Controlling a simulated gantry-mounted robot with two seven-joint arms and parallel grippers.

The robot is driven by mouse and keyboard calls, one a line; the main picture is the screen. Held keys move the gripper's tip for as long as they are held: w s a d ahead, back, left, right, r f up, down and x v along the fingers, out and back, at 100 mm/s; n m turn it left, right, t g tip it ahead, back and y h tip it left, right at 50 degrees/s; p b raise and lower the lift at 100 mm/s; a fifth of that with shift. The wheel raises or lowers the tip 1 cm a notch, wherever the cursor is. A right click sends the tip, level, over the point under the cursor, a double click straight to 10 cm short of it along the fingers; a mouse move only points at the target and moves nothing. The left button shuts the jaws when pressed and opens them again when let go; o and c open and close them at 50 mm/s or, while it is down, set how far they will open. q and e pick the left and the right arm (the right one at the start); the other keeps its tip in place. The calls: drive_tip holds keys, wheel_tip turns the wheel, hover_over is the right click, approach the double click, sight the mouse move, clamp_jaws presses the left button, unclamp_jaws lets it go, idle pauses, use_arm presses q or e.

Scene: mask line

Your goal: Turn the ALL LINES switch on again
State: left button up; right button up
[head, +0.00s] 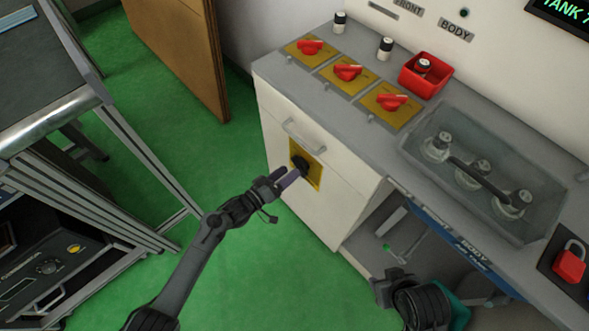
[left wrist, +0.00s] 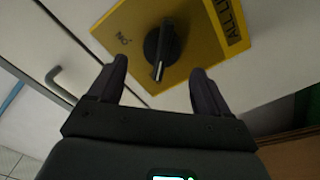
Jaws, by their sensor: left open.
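The ALL LINES switch is a black rotary knob (head: 299,163) on a yellow plate (head: 318,176) on the white cabinet front, below a drawer handle. In the left wrist view the knob (left wrist: 160,50) has a pale pointer line aimed toward my gripper. The plate (left wrist: 180,78) shows part of the word ALL and a mark that reads NO or ON. My left gripper (head: 287,174) is open in front of the knob; its fingers (left wrist: 157,85) stand either side of it, apart from it. My right gripper is not clearly seen; a dark arm part of mine shows at the bottom right.
Three red rotary handles (head: 347,72) on yellow plates sit on the grey counter above. Beside them are a red box (head: 425,74) and a clear-covered tray (head: 450,130). A red padlock (head: 570,263) lies at right. Green floor (head: 240,280) is free left of the cabinet.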

sight(300, 166)
use_arm(q)
drive_tip(key=b+x, duration=0.1)
drive_tip(key=x, duration=0.3)
drive_tip(key=c, duration=1)
